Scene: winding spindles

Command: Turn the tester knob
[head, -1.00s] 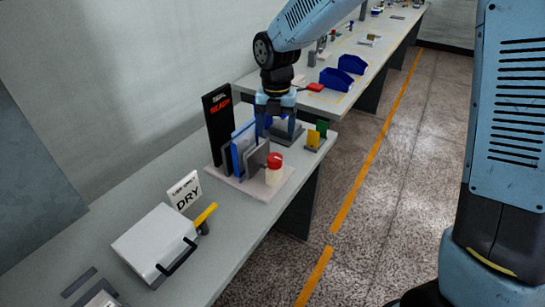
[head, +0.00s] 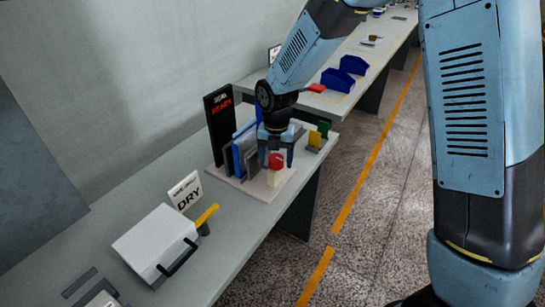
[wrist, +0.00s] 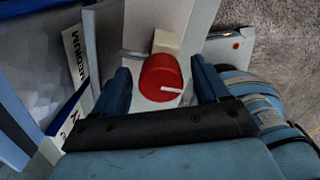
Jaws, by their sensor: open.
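The red tester knob (wrist: 161,77) with a white pointer line sits on a cream block (wrist: 167,42) in the wrist view. In the head view the red knob (head: 276,160) tops the cream block at the front right of the tester base (head: 257,189). My gripper (wrist: 158,82) is open, with one blue finger on each side of the knob and visible gaps to it. In the head view my gripper (head: 275,155) is above and just behind the knob, partly hiding the tester's back. Whether the fingertips reach down to the knob's depth is unclear.
A black panel reading "READY" (head: 219,125) and upright blue and grey plates (head: 240,156) stand left of the knob. A "DRY" sign (head: 186,191), a white box (head: 154,242) and a yellow-handled tool (head: 207,215) are nearer on the bench. Yellow and green pieces (head: 318,138) stand to the right.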

